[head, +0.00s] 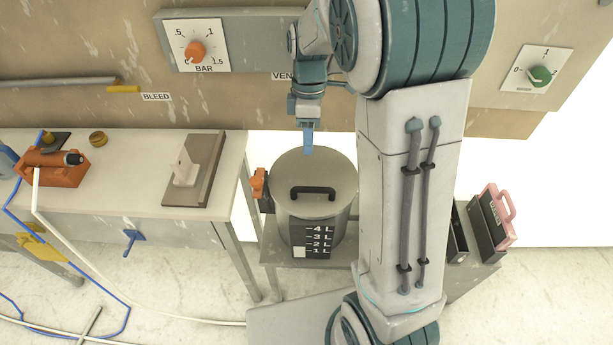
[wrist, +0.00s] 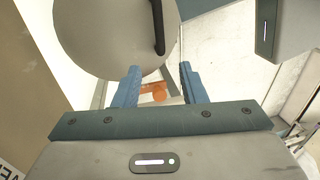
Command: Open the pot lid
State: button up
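The grey metal pot (head: 315,222) stands on a low stand in the middle of the head view. Its lid (head: 325,170) lies flat on top and has a black bar handle (head: 312,190). The lid also fills the upper left of the wrist view (wrist: 105,40), with part of its handle (wrist: 157,25) at the lid's right. My gripper (head: 308,142) points down at the far edge of the lid in the head view. In the wrist view its two blue fingers (wrist: 160,82) are apart with nothing between them. An orange clamp (head: 260,183) sits at the pot's left side.
A worktable (head: 90,185) with an orange tool (head: 62,165) and a switch plate (head: 195,170) stands to the left. A panel with a BAR dial (head: 195,50) is behind. A pink-handled case (head: 492,215) is to the right.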

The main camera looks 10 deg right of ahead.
send_over(308, 182)
jog(key=s+a, duration=0.1)
jog(key=s, duration=0.4)
jog(key=f, duration=1.3)
jog(key=shift+w+a+f+p, duration=0.1)
jog(key=shift+w+f+p, duration=0.1)
jog(key=shift+f+p, duration=0.1)
